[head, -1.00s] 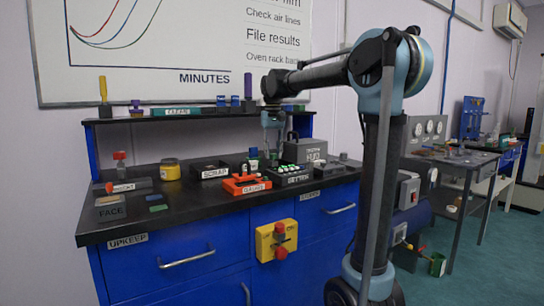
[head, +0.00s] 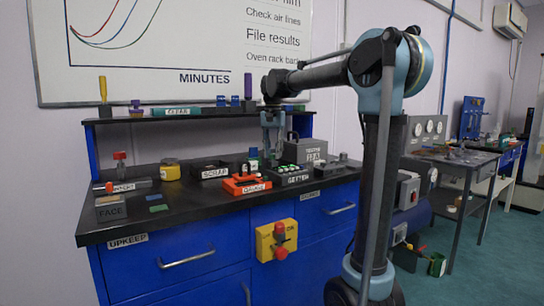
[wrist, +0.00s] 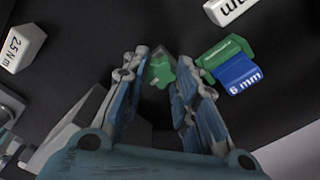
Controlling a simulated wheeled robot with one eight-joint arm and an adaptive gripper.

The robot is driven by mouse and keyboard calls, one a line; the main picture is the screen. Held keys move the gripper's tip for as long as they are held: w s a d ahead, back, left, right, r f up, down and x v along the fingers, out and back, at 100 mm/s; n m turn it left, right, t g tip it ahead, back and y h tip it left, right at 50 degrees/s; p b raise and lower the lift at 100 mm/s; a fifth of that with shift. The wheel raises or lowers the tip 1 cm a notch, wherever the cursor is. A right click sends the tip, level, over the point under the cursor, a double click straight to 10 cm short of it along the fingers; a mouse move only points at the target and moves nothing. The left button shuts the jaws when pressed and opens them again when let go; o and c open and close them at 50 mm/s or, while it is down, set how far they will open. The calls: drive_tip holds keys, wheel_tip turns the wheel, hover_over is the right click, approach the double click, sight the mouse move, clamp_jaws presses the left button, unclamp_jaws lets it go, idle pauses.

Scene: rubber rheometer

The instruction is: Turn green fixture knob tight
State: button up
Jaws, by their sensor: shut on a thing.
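The green knob (wrist: 161,72) shows in the wrist view as a small lobed piece over a dark surface. My gripper (wrist: 160,58) has one finger on each side of it and is shut on it. The fingertips stand a little apart with the knob between them. In the head view my gripper (head: 271,150) points down over the rear of the black bench top, and I cannot make out the knob there.
A green block (wrist: 222,52) and a blue block marked 6 mm (wrist: 240,76) lie right of the knob. A white block marked 25 Nm (wrist: 22,48) lies at the left. The grey tester box (head: 312,151), orange tray (head: 246,186) and scrap box (head: 214,172) stand nearby on the bench.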

drive_tip(key=shift+m, duration=1.4)
drive_tip(key=m, duration=0.4)
drive_tip(key=shift+m, duration=0.3)
drive_tip(key=o, duration=0.9)
